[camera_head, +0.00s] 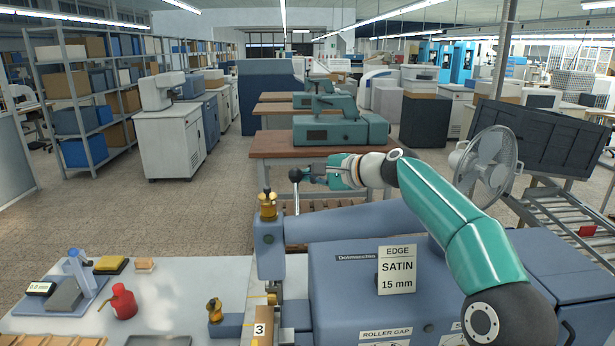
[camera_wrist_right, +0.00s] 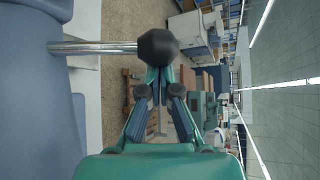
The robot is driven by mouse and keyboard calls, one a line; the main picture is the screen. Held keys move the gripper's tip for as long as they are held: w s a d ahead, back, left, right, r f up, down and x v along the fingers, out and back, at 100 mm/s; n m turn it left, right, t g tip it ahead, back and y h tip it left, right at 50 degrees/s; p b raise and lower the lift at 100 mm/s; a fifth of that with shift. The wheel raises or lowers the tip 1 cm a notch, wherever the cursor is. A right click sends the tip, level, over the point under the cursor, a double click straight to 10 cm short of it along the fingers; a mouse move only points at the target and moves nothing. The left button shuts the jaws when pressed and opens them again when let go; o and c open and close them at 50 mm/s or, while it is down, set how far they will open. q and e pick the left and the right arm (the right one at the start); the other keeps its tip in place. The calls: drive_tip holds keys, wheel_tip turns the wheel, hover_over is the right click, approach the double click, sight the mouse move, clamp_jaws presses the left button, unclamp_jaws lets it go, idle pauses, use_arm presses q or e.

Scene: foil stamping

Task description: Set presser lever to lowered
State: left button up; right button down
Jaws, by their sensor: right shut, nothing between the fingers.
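The presser lever shows in the head view as a thin metal rod with a dark ball knob (camera_head: 295,174), standing about upright behind the blue-grey machine's arm (camera_head: 350,222). In the right wrist view its bright rod comes in from the left and ends in the black knob (camera_wrist_right: 158,47). My right gripper (camera_head: 309,173) is just right of the knob in the head view. In the wrist view its fingers (camera_wrist_right: 160,78) are closed together and empty, with their tips at the knob's edge; I cannot tell whether they touch it. The lever's foot is hidden. My left gripper is out of view.
The blue-grey machine (camera_head: 340,285) carries a sign reading EDGE SATIN 15 mm (camera_head: 397,270). A white table (camera_head: 180,283) at left holds a red bottle (camera_head: 120,301) and a blue stand (camera_head: 80,270). A wooden bench (camera_head: 275,145) stands behind the gripper. A fan (camera_head: 487,165) stands right.

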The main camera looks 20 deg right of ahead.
drive_tip(key=s+n+t+b, duration=0.1)
drive_tip(key=s+b, duration=0.1)
drive_tip(key=b, duration=0.4)
drive_tip(key=s+a+n+t+y+b, duration=0.1)
drive_tip(key=s+n+t+b, duration=0.1)
drive_tip(key=b, duration=0.5)
drive_tip(key=s+r+n+t+y+b, duration=0.1)
drive_tip(key=s+b, duration=0.1)
drive_tip(key=b, duration=0.4)
drive_tip(key=shift+a+r+n+t+b, duration=0.1)
drive_tip(key=shift+a+n+t+b, duration=0.2)
drive_tip(key=shift+a+b, duration=0.1)
drive_tip(key=s+a+n+t+y+b, duration=0.1)
drive_tip(key=s+n+y+b, duration=0.3)
drive_tip(key=b, duration=0.9)
drive_tip(key=shift+s+a+n+t, duration=0.35)
drive_tip(key=shift+s+n+t, duration=0.15)
drive_tip(key=shift+s+n, duration=0.65)
drive_tip(key=shift+a+f, duration=0.1)
drive_tip(key=shift+f, duration=0.1)
drive_tip(key=shift+s+f, duration=0.15)
